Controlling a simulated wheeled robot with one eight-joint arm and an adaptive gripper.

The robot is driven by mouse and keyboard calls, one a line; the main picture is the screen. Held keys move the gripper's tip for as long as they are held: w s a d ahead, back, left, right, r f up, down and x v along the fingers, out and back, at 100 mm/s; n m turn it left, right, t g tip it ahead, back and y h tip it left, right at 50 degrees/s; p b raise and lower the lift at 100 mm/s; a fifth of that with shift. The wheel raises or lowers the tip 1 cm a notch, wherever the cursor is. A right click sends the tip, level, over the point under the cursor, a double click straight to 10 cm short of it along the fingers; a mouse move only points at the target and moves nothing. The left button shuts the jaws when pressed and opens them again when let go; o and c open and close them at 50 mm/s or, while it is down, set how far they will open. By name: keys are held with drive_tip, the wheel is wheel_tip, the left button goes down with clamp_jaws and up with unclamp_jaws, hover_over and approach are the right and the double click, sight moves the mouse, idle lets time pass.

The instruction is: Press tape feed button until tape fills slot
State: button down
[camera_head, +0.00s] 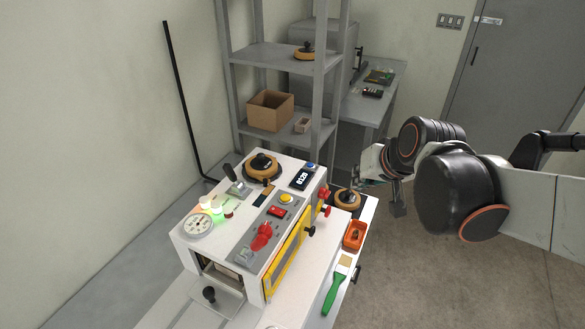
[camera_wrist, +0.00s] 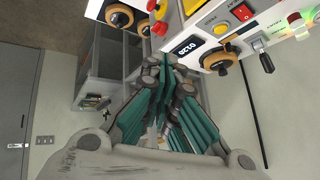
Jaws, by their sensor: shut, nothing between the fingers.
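An orange-and-black tape roll (camera_head: 262,165) sits on top, beside a display (camera_head: 300,178) showing 0120. I cannot make out the tape slot. My gripper (camera_head: 366,182) is shut and empty, to the right of the machine and apart from it. In the wrist view its teal fingers (camera_wrist: 164,62) are together, with the yellow button (camera_wrist: 222,28) beyond them.
A red lever (camera_head: 262,237), a red switch (camera_head: 278,212) and red knobs (camera_head: 325,194) are near the buttons. A side shelf holds another roll (camera_head: 347,198), an orange tray (camera_head: 354,235) and a green-handled brush (camera_head: 334,291). A grey rack (camera_head: 282,55) stands behind. Floor at right is clear.

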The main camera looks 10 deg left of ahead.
drive_tip(key=w+a+f+y+p, duration=0.1)
drive_tip(key=w+a+y+p, duration=0.15)
drive_tip(key=w+a, duration=0.45)
drive_tip(key=y+p, duration=0.1)
drive_tip(key=p, duration=0.1)
hover_over(289, 196)
drive_tip(key=f, duration=0.2)
drive_tip(key=shift+a+r+g, duration=0.1)
drive_tip(key=shift+g, duration=0.3)
wheel_tip(289, 196, down, 9)
drive_tip(key=b, duration=0.6)
drive_tip(key=shift+r, duration=0.1)
drive_tip(key=shift+b, duration=0.3)
drive_tip(key=shift+f+b, duration=0.35)
drive_tip(key=shift+f, duration=0.05)
